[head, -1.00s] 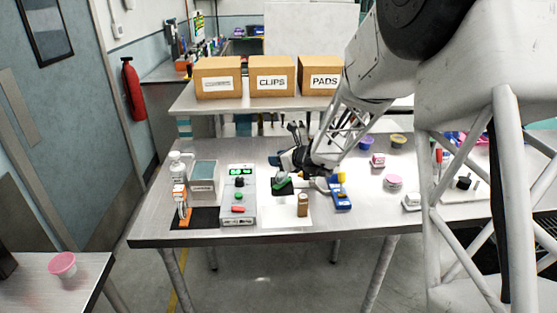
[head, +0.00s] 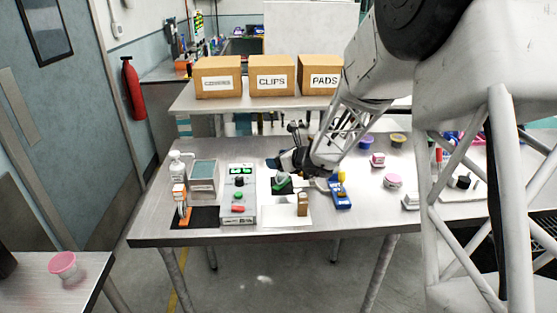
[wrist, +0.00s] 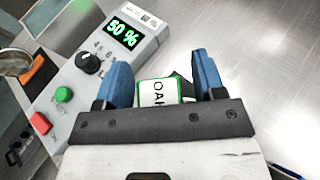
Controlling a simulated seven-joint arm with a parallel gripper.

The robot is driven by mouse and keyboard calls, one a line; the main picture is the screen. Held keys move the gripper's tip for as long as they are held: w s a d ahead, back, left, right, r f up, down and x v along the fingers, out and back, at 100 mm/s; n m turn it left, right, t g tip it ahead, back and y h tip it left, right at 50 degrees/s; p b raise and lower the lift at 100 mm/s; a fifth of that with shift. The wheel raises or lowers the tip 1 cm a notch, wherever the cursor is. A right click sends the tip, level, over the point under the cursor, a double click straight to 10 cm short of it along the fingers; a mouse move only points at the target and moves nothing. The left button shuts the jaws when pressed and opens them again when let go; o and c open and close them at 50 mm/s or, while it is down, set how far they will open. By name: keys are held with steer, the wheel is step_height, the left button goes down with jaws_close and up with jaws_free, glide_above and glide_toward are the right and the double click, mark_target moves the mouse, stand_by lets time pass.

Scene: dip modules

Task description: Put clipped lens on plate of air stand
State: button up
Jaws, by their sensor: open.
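My gripper (head: 283,178) is open, with blue fingers (wrist: 158,78), low over the table beside the control box. A dark piece with a green-edged white label (wrist: 158,92) shows between the fingers in the wrist view, apart from them as far as I can tell. In the head view a green and dark piece (head: 281,188) sits under my gripper. A round, clear, rimmed disc, perhaps the lens (wrist: 15,62), shows at the wrist view's left edge. An orange upright stand (head: 184,218) stands on a black mat at the left. I cannot tell which piece is the plate.
The grey control box (head: 239,210) reads 50 % in the wrist view (wrist: 122,32). A brown block (head: 303,207) stands on a white sheet (head: 283,216). A blue device (head: 341,199) is just right of it. A white bottle (head: 176,168) and grey box (head: 203,174) stand at left.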

steer(key=shift+r, duration=0.15)
steer(key=shift+s+d+r, duration=0.2)
steer(key=shift+s+d, duration=0.1)
steer(key=v, duration=1.1)
steer(key=shift+s+f, duration=0.1)
steer(key=s+a+r+n+g+h, duration=0.1)
steer(key=s+a+r+n+g, duration=0.15)
steer(key=s+n, duration=0.6)
steer(key=s+a+r+n+g, duration=0.1)
steer(key=s+r+n+g, duration=0.3)
steer(key=s, duration=0.7)
steer(key=s+d+n+h, duration=0.4)
steer(key=s+n, duration=0.3)
steer(key=s, duration=0.4)
steer(key=s+d+r+n+h, duration=0.1)
steer(key=s+d+n+h, duration=0.2)
steer(key=s+n, duration=0.4)
steer(key=s+h, duration=0.1)
steer(key=s, duration=0.3)
steer(key=shift+s+d+h, duration=0.3)
steer(key=shift+s+d, duration=0.1)
